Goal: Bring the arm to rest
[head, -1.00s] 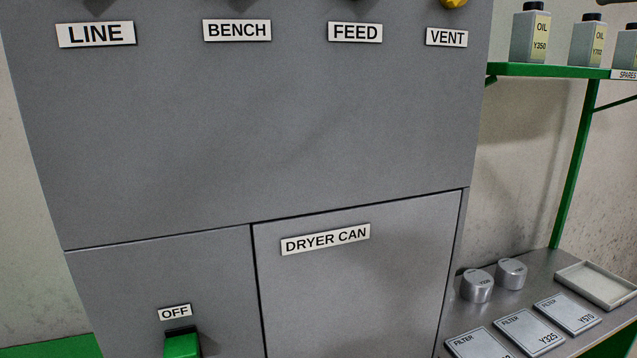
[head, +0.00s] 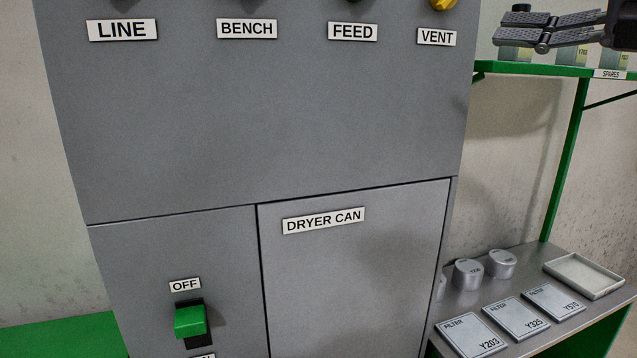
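My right gripper (head: 520,27) shows at the top right, with its dark fingers pointing left in front of the oil shelf. My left gripper is not in view. No blue cable is in view.
A grey cabinet (head: 250,120) fills the middle, with a DRYER CAN door (head: 350,285) and a green switch (head: 190,321) below the OFF label. At right, a green shelf (head: 530,69) is above a bench with filters (head: 516,318), metal cans (head: 468,274) and a tray (head: 584,276).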

